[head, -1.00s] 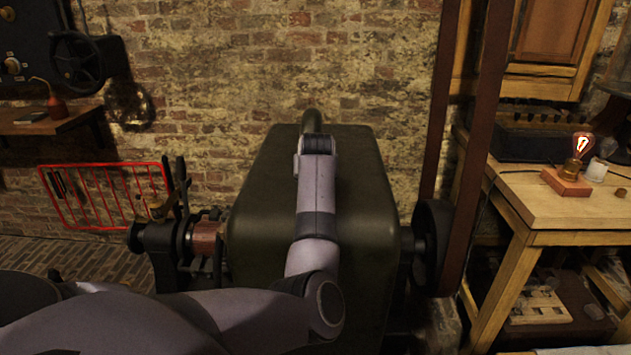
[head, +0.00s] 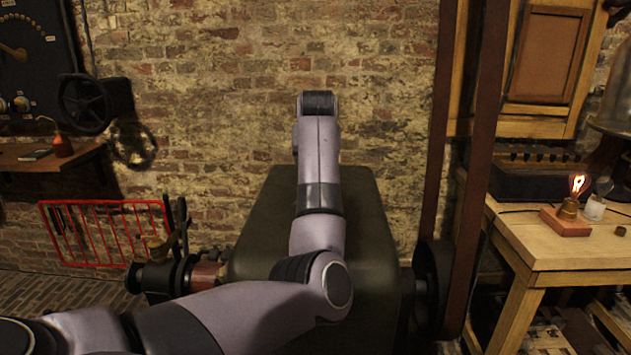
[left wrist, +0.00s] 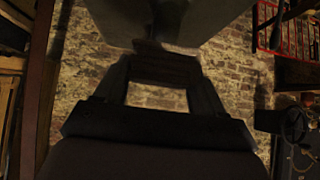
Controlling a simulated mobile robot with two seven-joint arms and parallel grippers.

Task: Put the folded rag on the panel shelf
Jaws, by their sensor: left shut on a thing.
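The panel shelf (head: 75,158) is the small wooden wall shelf at the left in the head view, below a dark panel. A red oil can (head: 61,146) and a small dark flat item (head: 35,155) sit on it. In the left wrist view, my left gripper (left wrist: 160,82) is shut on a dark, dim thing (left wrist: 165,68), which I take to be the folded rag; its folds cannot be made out. In the head view my left arm hides the gripper and rag. They are well to the right of the shelf. My right gripper is not in view.
A dark green machine housing (head: 260,220) stands beneath my left arm. A handwheel (head: 85,103) juts out above the shelf's right end, and a red rack (head: 105,232) hangs below. A belt (head: 482,150) and a workbench (head: 550,240) with a lit bulb (head: 578,186) are at the right.

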